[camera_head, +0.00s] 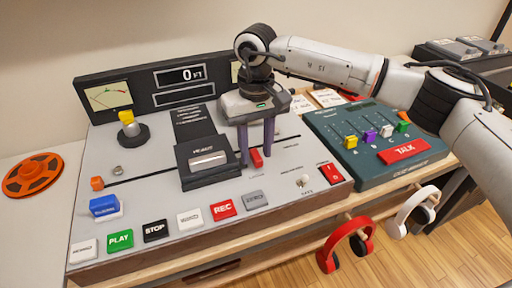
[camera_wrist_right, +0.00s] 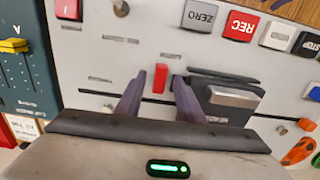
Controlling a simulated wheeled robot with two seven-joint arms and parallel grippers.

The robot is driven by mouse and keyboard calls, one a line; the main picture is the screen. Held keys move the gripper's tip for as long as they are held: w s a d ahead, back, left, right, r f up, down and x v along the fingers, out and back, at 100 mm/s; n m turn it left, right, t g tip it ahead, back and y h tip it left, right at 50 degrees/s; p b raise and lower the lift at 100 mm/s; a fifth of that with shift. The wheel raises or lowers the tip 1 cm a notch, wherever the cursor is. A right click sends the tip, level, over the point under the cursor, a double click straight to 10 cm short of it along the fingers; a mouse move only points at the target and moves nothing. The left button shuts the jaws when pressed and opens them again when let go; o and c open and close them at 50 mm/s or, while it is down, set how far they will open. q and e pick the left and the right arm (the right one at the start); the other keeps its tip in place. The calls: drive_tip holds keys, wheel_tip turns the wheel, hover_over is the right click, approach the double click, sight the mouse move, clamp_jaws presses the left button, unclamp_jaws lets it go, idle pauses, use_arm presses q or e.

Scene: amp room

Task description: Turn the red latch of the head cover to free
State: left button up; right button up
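The red latch (camera_head: 256,158) is a small upright red piece on the grey deck panel, just right of the black head cover (camera_head: 196,178). In the right wrist view the latch (camera_wrist_right: 160,79) appears between my fingertips, and the head cover (camera_wrist_right: 226,112) is to the right. My right gripper (camera_head: 257,158) points down with its two purple-grey fingers apart. In the right wrist view the gripper (camera_wrist_right: 159,76) has a gap on both sides of the latch, so no contact shows. I cannot tell the fingertips' exact height. My left gripper is not in view.
A row of buttons, with the red REC button (camera_head: 223,210), lines the deck's front. A green mixer panel (camera_head: 340,140) with sliders stands at right. Red headphones (camera_head: 347,245) and white headphones (camera_head: 415,210) hang at the front edge. An orange reel (camera_head: 33,175) lies left.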

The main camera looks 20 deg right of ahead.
sight(256, 154)
wheel_tip(256, 154, up, 10)
drive_tip(key=shift+r, duration=0.2)
idle(0.3)
